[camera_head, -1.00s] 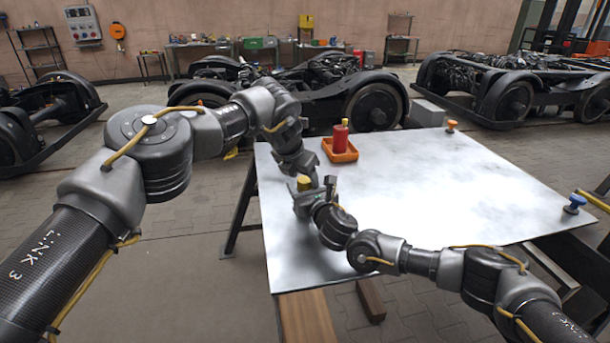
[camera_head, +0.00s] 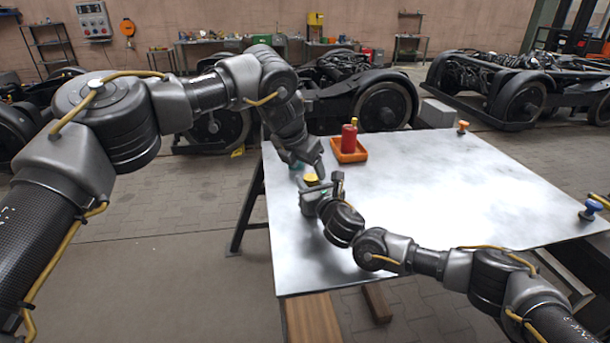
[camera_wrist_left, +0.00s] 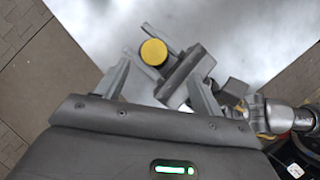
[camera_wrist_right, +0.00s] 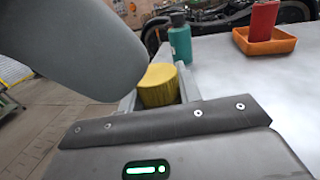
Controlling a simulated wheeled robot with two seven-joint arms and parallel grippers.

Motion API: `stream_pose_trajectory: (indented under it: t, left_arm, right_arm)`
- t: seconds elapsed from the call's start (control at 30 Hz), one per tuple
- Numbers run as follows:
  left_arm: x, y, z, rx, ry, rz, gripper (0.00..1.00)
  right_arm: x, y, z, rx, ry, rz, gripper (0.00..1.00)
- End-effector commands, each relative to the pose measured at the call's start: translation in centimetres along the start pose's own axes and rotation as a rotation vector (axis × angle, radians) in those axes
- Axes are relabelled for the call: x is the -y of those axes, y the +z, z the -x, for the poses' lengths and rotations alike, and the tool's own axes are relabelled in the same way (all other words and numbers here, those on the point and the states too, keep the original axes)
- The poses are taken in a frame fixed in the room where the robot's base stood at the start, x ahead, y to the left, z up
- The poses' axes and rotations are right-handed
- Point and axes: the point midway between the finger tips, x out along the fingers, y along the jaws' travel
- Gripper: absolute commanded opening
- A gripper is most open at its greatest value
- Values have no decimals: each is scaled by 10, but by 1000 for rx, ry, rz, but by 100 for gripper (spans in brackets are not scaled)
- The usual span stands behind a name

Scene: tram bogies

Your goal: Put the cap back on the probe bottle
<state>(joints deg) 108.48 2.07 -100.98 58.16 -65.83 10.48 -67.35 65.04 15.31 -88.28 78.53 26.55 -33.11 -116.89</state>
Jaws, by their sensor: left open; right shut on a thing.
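A ribbed yellow cap (camera_wrist_right: 158,86) is between the fingers of my right gripper (camera_wrist_right: 160,96), which is shut on it. The cap also shows in the left wrist view (camera_wrist_left: 154,52) and the head view (camera_head: 311,178), above the table's left part. A teal bottle (camera_wrist_right: 180,42) with a darker narrow top stands upright on the table just beyond the cap, apart from it. In the head view it is mostly hidden by the arms. My left gripper (camera_wrist_left: 160,70) is open; its fingers lie either side of the cap in its own view. I cannot tell whether they touch it.
An orange tray (camera_head: 349,156) holding a red bottle (camera_head: 349,138) stands at the table's back. The metal table's (camera_head: 430,190) middle and right are clear. Bogies stand behind.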

Motion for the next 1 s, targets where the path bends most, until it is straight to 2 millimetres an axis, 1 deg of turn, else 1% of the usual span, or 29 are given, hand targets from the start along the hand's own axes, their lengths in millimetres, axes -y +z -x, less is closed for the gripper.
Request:
stream_pose_trajectory:
  t: [0.03, 0.2, 0.57, 0.6, 0.77, 1.0]
  left_arm:
    - [-2, 1, 6, 4, 3, 2, 68]
    - [-5, 3, 18, 14, 9, 7, 68]
    - [-7, 4, 21, 19, 12, 10, 68]
    - [-7, 4, 21, 19, 12, 10, 68]
    - [-7, 4, 21, 19, 13, 10, 68]
    - [-7, 4, 21, 19, 13, 10, 68]
  right_arm:
    - [-1, -6, 1, -11, 1, 3, 0]
    - [-4, -8, 2, -15, 6, 3, 0]
    - [-7, -12, 3, -22, 13, 4, 0]
    - [-7, -12, 3, -22, 13, 4, 38]
    - [-7, -12, 3, -22, 13, 3, 59]
    - [-6, -8, 2, -15, 12, 2, 59]
